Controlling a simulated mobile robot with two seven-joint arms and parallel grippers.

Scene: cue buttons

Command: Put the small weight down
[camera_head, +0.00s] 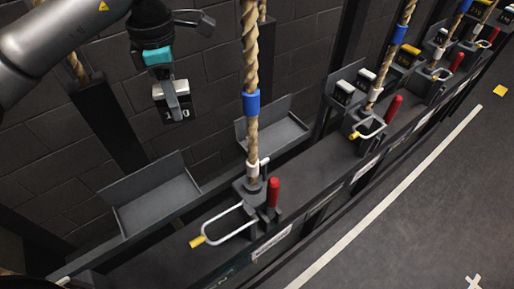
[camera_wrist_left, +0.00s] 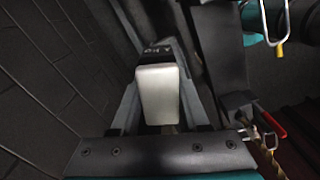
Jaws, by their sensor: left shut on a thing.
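The small weight (camera_head: 178,113) is a dark block with a pale face and number marks, hanging in the air in front of the brick wall. My left gripper (camera_head: 176,92) comes from the upper left, points down and is shut on it. In the left wrist view the weight (camera_wrist_left: 158,95) shows a plain pale face between the two grey fingers, with a dark marked edge at its far end. An empty grey tray (camera_head: 150,204) lies below and slightly left of the weight, clearly apart from it. My right gripper is not in view.
A thick rope (camera_head: 251,60) with a blue band hangs right of the weight. Beside it are a red handle (camera_head: 273,191) and a white wire loop (camera_head: 221,224). A second grey tray (camera_head: 284,134) is behind the rope. More ropes and weights stand further right.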

